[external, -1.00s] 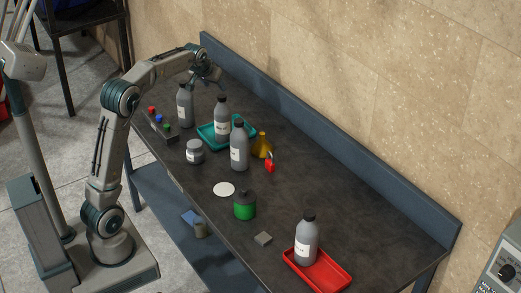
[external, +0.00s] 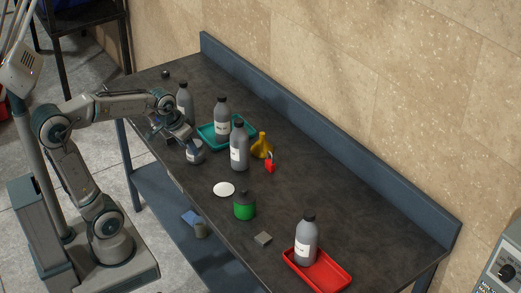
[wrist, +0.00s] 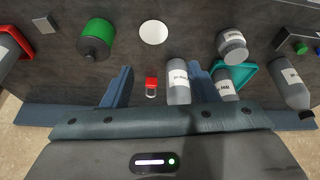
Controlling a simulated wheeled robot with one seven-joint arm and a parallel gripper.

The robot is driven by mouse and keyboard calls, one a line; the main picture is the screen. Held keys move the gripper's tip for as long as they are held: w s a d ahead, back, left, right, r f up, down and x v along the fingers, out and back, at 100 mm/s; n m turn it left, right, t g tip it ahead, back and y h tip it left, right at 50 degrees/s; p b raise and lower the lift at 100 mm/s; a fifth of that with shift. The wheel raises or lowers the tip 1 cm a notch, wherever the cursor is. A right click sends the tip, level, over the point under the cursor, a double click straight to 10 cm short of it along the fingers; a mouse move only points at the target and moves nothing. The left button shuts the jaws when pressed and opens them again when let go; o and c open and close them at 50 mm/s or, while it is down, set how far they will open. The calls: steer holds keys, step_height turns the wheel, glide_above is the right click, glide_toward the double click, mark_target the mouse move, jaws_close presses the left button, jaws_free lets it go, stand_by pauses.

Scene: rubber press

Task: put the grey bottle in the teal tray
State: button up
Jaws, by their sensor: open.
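Several grey bottles with black caps and white labels stand on the bench. One grey bottle (external: 239,150) stands near the middle, outside the trays; in the wrist view a bottle (wrist: 178,84) lies between my fingers' lines, nearer the right finger. Another bottle (external: 222,122) stands in the teal tray (external: 248,141). A third (external: 185,102) stands left of that tray. A further bottle (external: 305,246) stands in the red tray (external: 334,270). My gripper (external: 190,147) is open and empty near the bench's front edge, by the jar; its fingers also show in the wrist view (wrist: 160,70).
A grey jar (external: 195,155) stands beside my gripper. A yellow funnel (external: 262,148) and red padlock (external: 270,165) sit right of the middle bottle. A white disc (external: 224,190), green canister (external: 245,206) and grey block (external: 263,238) lie towards the front. The bench's back right is clear.

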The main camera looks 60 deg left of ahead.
steer(key=s+d+f+m, duration=0.1)
steer(key=s+d+f, duration=0.1)
steer(key=s, duration=0.3)
steer(key=s+d+f+g, duration=0.1)
steer(key=s+d+f, duration=0.1)
steer(key=s, duration=0.4)
steer(key=shift+d+f+m, duration=0.3)
steer(key=shift+f+m, duration=0.1)
steer(key=shift+f, duration=0.5)
